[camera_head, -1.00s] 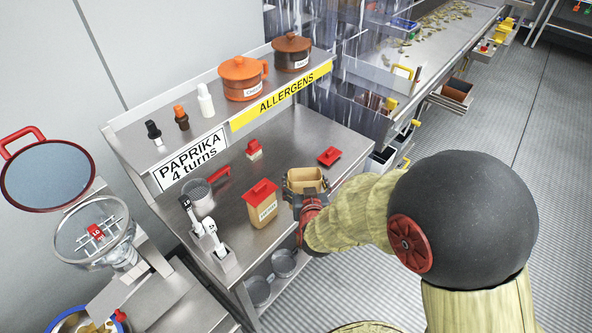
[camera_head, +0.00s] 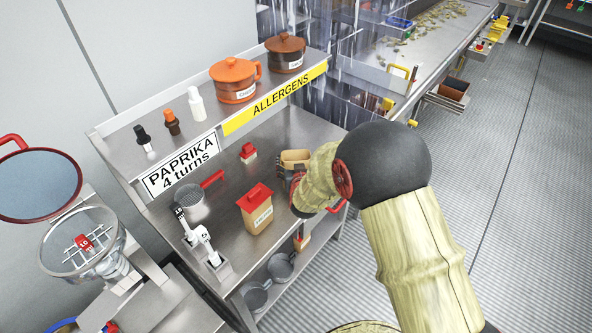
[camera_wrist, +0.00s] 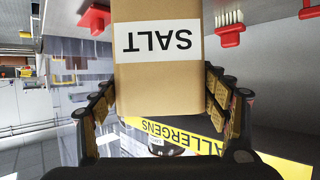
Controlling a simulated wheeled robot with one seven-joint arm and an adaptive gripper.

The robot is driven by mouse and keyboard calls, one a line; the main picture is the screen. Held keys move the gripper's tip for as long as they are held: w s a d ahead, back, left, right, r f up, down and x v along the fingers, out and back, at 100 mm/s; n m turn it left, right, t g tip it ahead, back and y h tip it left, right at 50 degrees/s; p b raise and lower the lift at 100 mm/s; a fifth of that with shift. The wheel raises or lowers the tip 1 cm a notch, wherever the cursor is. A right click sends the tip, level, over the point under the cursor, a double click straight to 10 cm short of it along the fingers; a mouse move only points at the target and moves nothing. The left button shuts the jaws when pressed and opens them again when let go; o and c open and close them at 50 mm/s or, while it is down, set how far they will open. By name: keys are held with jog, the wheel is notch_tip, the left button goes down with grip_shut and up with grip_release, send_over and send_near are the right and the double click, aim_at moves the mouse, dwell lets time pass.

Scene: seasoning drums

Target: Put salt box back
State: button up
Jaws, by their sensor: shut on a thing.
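The salt box (camera_wrist: 157,85) is tan with a white label reading SALT, upside down in the wrist view. My gripper (camera_wrist: 160,108) is shut on it, with a finger on each side. In the head view the salt box (camera_head: 295,156) shows near the back right of the steel table (camera_head: 222,225), below the upper shelf. I cannot tell whether it touches the table. My gripper's fingers (camera_head: 296,178) are partly hidden by my arm there.
Another tan box with a red lid (camera_head: 257,210) stands left of my gripper. A red-handled brush (camera_head: 248,153) is behind it, and a strainer (camera_head: 190,201) is farther left. The upper shelf (camera_head: 215,110) carries several pots and bottles. Red items (camera_wrist: 95,18) show beside the salt box.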

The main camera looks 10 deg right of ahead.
jog(key=shift+w+d+f, duration=0.1)
jog(key=shift+w+f, duration=0.2)
jog(key=shift+w+f+b, duration=0.15)
jog(key=shift+f+b, duration=0.2)
jog(key=shift+f, duration=1.3)
jog(key=shift+f, duration=0.2)
jog(key=o, duration=2.1)
jog(key=shift+r, duration=0.1)
